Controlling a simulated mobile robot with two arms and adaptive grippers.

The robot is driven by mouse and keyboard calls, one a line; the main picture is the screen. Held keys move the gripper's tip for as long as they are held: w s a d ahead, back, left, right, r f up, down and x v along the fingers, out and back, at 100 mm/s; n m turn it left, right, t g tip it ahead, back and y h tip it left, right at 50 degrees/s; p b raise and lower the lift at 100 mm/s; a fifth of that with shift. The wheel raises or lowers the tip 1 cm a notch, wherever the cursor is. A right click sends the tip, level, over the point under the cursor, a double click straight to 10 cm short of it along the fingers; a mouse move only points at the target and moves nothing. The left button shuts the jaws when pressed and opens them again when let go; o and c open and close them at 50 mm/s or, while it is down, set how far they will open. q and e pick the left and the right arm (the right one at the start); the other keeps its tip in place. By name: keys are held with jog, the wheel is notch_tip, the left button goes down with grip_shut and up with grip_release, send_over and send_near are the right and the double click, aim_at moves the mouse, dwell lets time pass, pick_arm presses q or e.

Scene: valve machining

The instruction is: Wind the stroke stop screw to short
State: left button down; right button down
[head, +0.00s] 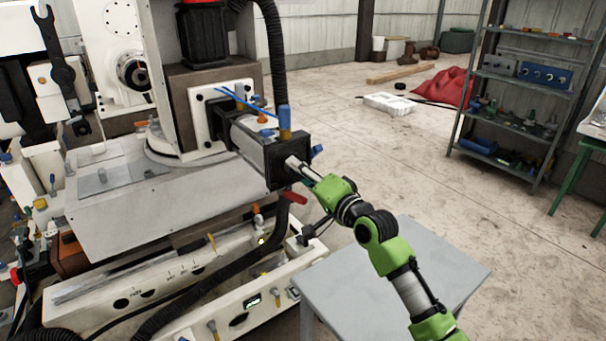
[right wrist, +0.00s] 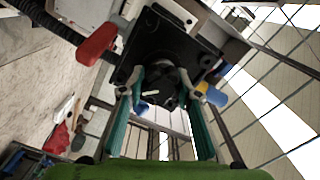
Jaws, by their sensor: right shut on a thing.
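The pneumatic cylinder (head: 250,140) with a black square end block (head: 284,167) is mounted on the machine's side. My right gripper (head: 294,163) reaches the end face of this block from the lower right. In the right wrist view, my right gripper (right wrist: 163,88) has its two fingers shut on the dark round stroke stop screw (right wrist: 162,78), which stands out from the black end block (right wrist: 187,45). In the head view the screw is mostly hidden by the fingers. How far the screw stands out cannot be told. My left gripper is in neither view.
A red lever (head: 294,197) and a blue fitting (head: 318,150) sit close beside my right gripper. A black hose (head: 275,225) hangs below the cylinder. A grey table (head: 400,285) stands under my right arm.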

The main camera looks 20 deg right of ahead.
dwell(0.3)
jog(key=shift+r+m+p, duration=0.1)
jog(key=shift+m+p, duration=0.2)
jog(key=shift+p, duration=0.2)
jog(key=m+p, duration=0.2)
jog(key=m, duration=0.1)
jog(key=shift+m+p, duration=0.55)
jog(key=shift+m, duration=0.05)
